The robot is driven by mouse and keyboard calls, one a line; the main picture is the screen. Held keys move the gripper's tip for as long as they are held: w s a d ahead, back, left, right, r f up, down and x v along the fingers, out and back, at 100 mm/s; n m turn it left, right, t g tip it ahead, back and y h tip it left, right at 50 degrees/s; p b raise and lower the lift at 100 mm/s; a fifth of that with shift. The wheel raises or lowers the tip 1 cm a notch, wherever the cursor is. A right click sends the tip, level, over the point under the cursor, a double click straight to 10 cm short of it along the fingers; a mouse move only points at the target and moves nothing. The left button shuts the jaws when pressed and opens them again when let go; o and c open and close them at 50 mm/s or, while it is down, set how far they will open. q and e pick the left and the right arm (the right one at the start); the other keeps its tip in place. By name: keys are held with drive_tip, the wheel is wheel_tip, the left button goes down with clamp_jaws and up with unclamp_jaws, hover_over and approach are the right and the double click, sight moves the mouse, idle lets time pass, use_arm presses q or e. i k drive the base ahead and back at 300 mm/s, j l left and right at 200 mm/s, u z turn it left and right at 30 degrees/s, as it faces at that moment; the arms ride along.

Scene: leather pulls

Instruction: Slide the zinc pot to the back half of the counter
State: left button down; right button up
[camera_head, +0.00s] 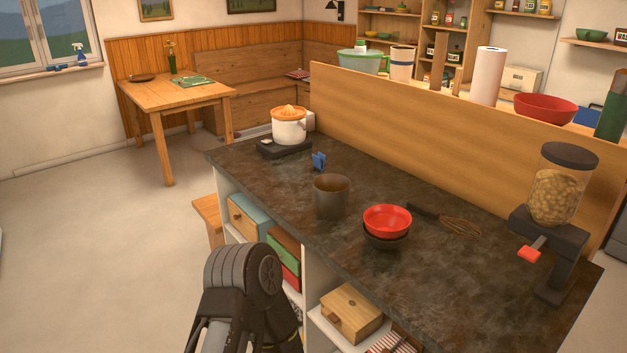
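The zinc pot (331,198) is a dull grey-brown open cylinder standing upright on the dark stone counter (440,290). It stands near the counter's front edge, left of the red bowl, with bare counter between it and the wooden back panel. One of my arms shows at the bottom, in front of the counter, but its gripper is out of the picture. My other gripper is not in view either. Nothing is touching the pot.
A red bowl (387,220) sits on a dark bowl (386,241) right of the pot. A whisk (460,227), a small blue object (319,160), a juicer (289,128) and a dispenser (556,190) also stand or lie on the counter. A wooden panel (420,130) closes its back edge.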

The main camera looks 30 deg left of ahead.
sight(331, 198)
drive_tip(key=i+j+z, duration=0.1)
drive_tip(key=j+z, duration=0.15)
drive_tip(key=j, duration=0.8)
drive_tip(key=j+z, duration=0.25)
drive_tip(key=j, duration=0.8)
drive_tip(key=k+j+z, duration=0.1)
drive_tip(key=j+z, duration=0.15)
drive_tip(key=j, duration=0.8)
